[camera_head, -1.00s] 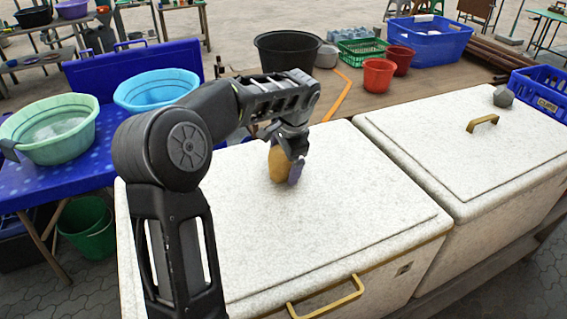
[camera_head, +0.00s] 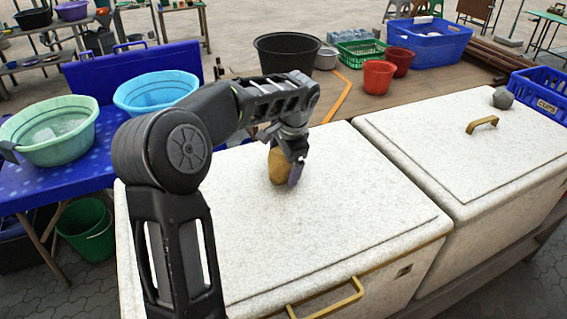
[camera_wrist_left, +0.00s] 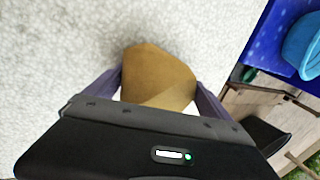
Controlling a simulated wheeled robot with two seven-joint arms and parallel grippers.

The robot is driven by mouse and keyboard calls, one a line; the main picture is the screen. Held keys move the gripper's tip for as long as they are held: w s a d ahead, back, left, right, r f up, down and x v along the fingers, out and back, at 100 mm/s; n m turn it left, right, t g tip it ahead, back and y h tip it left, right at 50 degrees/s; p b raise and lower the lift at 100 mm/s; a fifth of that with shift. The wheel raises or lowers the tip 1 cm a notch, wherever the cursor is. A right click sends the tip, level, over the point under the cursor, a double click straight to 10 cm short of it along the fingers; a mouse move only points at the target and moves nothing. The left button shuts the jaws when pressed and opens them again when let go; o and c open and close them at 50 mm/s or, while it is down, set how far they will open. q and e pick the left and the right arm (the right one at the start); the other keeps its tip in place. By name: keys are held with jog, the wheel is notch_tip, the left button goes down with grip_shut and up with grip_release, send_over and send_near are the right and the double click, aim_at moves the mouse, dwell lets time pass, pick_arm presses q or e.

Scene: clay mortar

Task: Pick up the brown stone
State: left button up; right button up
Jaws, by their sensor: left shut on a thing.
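The brown stone (camera_head: 279,167) is a tan-brown, faceted lump on the white speckled lid of the left chest, in the head view. In the left wrist view the brown stone (camera_wrist_left: 158,78) sits between the two purple-grey fingers. My left gripper (camera_head: 287,172) is over the stone from above, its fingers on either side and shut on it; the left gripper also shows in the wrist view (camera_wrist_left: 160,90). The stone's far side is hidden. I cannot tell whether it is clear of the lid. My right gripper is not in view.
A second white chest (camera_head: 450,130) stands to the right, with a grey stone (camera_head: 503,97) on its lid. A blue table (camera_head: 95,150) with basins is on the left. The lid around the gripper is clear. Buckets and crates stand behind.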

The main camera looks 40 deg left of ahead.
pick_arm(q)
notch_tip(320, 180, up, 10)
jog(key=shift+r+b, duration=0.1)
jog(key=shift+b, duration=0.25)
dwell(0.8)
